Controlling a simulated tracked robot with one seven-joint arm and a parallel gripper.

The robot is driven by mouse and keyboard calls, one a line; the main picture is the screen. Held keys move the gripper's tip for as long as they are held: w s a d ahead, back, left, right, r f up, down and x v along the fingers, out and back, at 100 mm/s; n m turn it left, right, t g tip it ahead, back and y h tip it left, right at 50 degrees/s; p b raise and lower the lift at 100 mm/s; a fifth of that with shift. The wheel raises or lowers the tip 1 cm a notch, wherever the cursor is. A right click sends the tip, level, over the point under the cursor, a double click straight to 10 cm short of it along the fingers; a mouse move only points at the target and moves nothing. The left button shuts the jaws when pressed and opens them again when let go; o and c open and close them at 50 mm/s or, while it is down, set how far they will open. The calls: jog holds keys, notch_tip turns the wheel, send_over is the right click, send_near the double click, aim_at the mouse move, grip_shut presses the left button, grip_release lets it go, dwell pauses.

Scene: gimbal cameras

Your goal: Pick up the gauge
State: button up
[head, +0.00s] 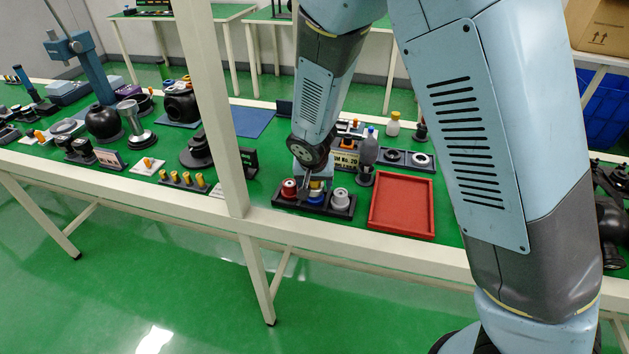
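A dark holder (343,213) on the green table top bears a row of small gauge-like pieces. A red piece (289,188) with a pale top sits on the left. A blue piece (316,197) with a yellow part sits in the middle. A silver-white piece (340,198) sits on the right. Which one is the gauge of the task I cannot tell. My gripper (314,184) points down at the middle piece, and its fingers overlap that piece in the picture. The fingers are too small and partly hidden to tell whether they are open, shut or touching it.
An empty red tray (402,204) lies right of the holder. A dark grey bulb-like object (368,149) stands behind, between them. A white post (212,100) rises left of the holder. Left of it are yellow pegs (183,179) and several dark instruments.

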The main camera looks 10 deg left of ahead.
jog(key=c, duration=0.8)
